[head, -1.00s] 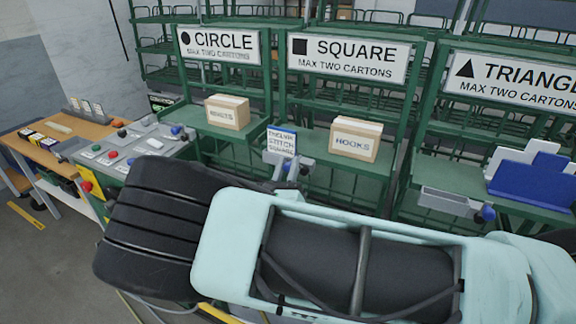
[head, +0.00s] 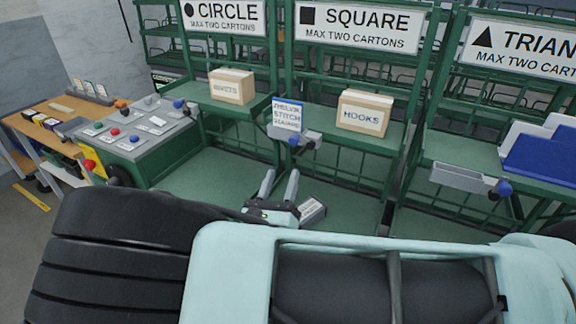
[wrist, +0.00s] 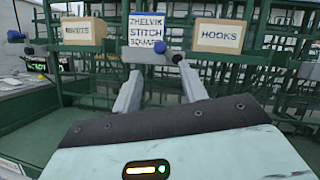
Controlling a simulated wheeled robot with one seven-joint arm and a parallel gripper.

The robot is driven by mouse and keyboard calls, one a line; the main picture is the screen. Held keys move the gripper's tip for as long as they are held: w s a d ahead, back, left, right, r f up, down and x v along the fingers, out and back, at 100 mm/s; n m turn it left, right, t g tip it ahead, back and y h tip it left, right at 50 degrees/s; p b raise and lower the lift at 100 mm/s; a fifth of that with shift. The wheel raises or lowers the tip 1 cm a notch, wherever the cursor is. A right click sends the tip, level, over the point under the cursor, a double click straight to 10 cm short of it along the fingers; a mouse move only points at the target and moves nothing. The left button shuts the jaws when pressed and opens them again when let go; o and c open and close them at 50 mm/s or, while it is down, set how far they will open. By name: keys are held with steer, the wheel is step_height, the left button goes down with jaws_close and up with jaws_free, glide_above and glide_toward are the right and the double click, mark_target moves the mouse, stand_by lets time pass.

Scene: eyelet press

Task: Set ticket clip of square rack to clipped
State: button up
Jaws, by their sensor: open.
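The square rack's sign (head: 360,27) hangs above its green shelf. On the shelf's front left edge is the grey ticket clip (head: 299,136) with a blue ball knob (head: 309,144). A white ticket (head: 287,116) with a blue top edge, reading roughly "Zhelvik Stitch Square", stands at the clip; whether it is gripped is unclear. My gripper (head: 280,178) is open and empty, below and in front of the clip, fingers pointing toward the rack. In the wrist view the ticket (wrist: 147,27) and the blue knob (wrist: 177,59) show just beyond and above my fingertips (wrist: 160,76).
A Hooks carton (head: 362,112) sits on the square shelf, right of the ticket. A second carton (head: 232,86) sits on the circle shelf. A grey control panel (head: 140,128) stands at left. The triangle rack has a grey clip holder (head: 458,177) with a blue knob.

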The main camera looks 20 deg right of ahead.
steer(key=b+v, duration=0.1)
steer(key=v, duration=0.5)
steer(key=shift+s, duration=0.2)
steer(key=shift+a+f, duration=0.1)
steer(key=shift+a, duration=0.05)
steer(key=s+d+f+m+g, duration=0.1)
steer(key=s+d+m+g, duration=0.9)
steer(key=m+g, duration=0.45)
steer(key=s+a+r+m+g+y, duration=0.4)
steer(key=s+a+r+m+y, duration=0.3)
steer(key=y, duration=0.6)
step_height(320, 180, up, 2)
steer(key=s+m, duration=0.2)
steer(key=m, duration=0.1)
